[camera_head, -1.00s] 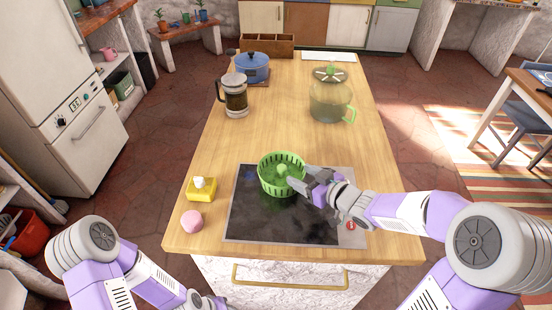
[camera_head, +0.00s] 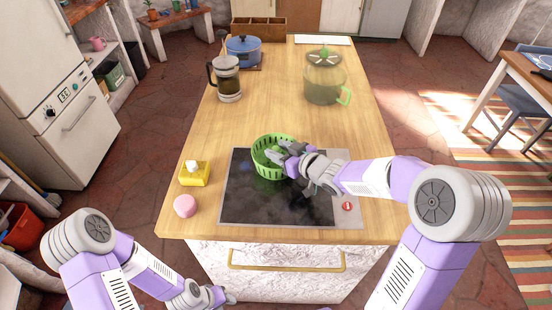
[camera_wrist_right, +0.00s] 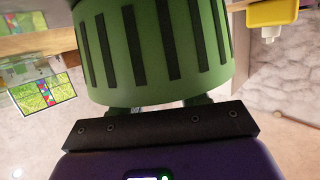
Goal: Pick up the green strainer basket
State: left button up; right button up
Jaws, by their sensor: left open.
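The green strainer basket (camera_head: 262,172), round with slotted sides, stands on the dark cooktop (camera_head: 300,208) near its back left. My right gripper (camera_head: 276,152) is at the basket's right side, its fingertips over the rim and partly inside. In the right wrist view, the basket's slotted wall (camera_wrist_right: 150,45) fills the space before the dark gripper bar, and the fingers are hidden. I cannot tell whether the jaws are closed on the rim. My left gripper (camera_head: 222,297) is open and empty, low in front of the counter.
A yellow sponge holder (camera_head: 194,175) and a pink round object (camera_head: 185,206) are left of the cooktop. The counter's middle (camera_head: 280,115) is clear.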

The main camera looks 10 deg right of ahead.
grip_shut()
